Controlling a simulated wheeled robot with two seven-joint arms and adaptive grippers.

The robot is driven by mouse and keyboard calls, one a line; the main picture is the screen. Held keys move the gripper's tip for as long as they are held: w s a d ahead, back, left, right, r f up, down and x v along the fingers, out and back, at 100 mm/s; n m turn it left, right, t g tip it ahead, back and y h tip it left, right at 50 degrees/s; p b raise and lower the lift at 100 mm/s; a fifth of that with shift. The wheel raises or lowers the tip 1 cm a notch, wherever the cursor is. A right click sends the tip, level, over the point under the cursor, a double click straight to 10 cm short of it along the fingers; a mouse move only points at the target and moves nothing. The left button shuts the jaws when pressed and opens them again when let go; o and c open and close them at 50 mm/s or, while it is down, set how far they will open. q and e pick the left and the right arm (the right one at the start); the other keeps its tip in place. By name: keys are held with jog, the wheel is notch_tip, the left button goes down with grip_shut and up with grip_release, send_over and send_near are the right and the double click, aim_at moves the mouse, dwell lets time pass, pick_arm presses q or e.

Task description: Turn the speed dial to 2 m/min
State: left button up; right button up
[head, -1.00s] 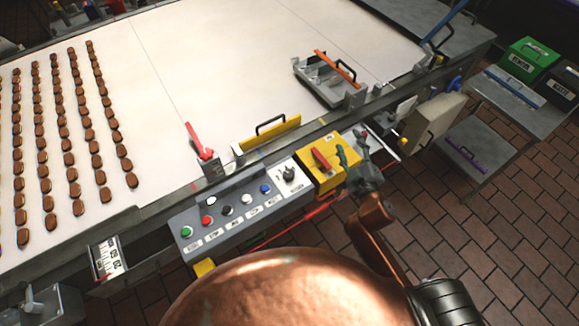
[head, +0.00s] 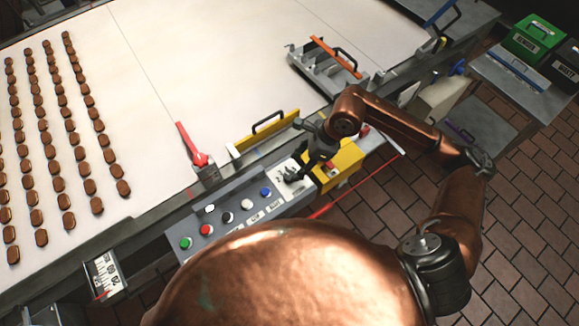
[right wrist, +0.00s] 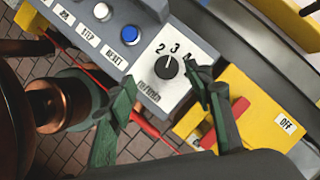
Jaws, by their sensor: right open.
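The speed dial is a round black knob (right wrist: 168,67) on a white plate (right wrist: 160,92) marked 2, 3, 4 and m/min in the right wrist view. A pale mark shows on its upper side, roughly toward 3; the exact setting is hard to read. In the head view the dial's plate (head: 284,180) is partly hidden by my right gripper (head: 298,162). My right gripper (right wrist: 163,82) is open, with its dark green fingers spread to either side of the knob. Whether they touch it I cannot tell. My left gripper is not in view.
A yellow box (right wrist: 258,110) with a red switch handle (right wrist: 228,122) and an OFF label stands right beside the dial. Coloured push buttons (head: 247,204) line the grey panel on the other side. The conveyor belt (head: 235,60) with rows of biscuits lies behind.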

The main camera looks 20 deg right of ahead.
aim_at(290, 175)
jog(key=shift+h, duration=0.3)
jog(key=shift+w+d+p+x, duration=0.1)
jog(key=shift+d+x, duration=0.1)
jog(key=shift+x, duration=1.1)
jog(key=shift+w+d+p+x, duration=0.1)
jog(key=shift+d+p+x, duration=0.05)
jog(key=shift+x, duration=1.1)
jog(key=shift+d+p+x, duration=0.1)
jog(key=shift+d+x, duration=0.1)
jog(key=shift+x, duration=1.1)
jog(key=shift+f, duration=0.2)
jog(key=shift+c, duration=0.3)
jog(key=c, duration=1.1)
